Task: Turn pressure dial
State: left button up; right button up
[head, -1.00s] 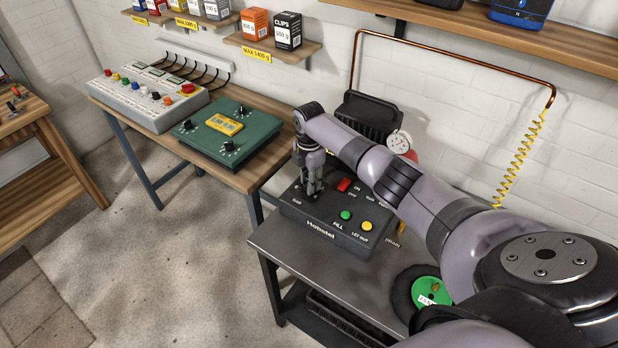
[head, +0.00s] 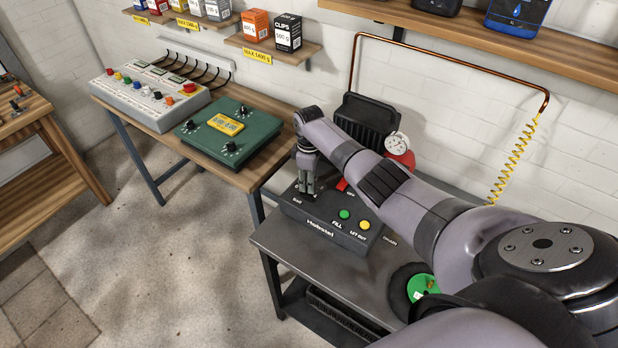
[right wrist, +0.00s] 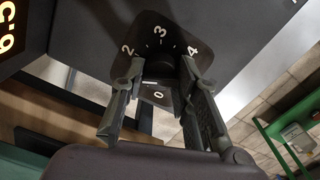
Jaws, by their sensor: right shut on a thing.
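The dark control box (head: 322,234) stands on the metal table and has a "BAR" label at its left end. My right gripper (head: 307,190) points down over that left end. In the right wrist view, my right gripper (right wrist: 160,72) has its two fingers on either side of the dark pressure dial (right wrist: 158,67) and is shut on it. The figures 2, 3, 4 and 0 show around the dial. The fingers and the dark shade hide most of the dial, so its pointer cannot be read. My left gripper is not in view.
The box also has a red switch (head: 342,185), a green button (head: 344,214) and a yellow button (head: 364,225). A white gauge (head: 397,146) is behind my right arm. A green box (head: 230,134) stands on the wooden table to the left. The metal table's front left is clear.

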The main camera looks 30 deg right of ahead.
jog(key=m+p, duration=0.1)
jog(key=m, duration=0.3)
jog(key=shift+r+m, duration=0.1)
jog(key=shift+m, duration=0.2)
dwell(0.3)
jog(key=o, duration=1.2)
jog(key=shift+c, duration=0.2)
notch_tip(320, 180, up, 12)
dwell(0.3)
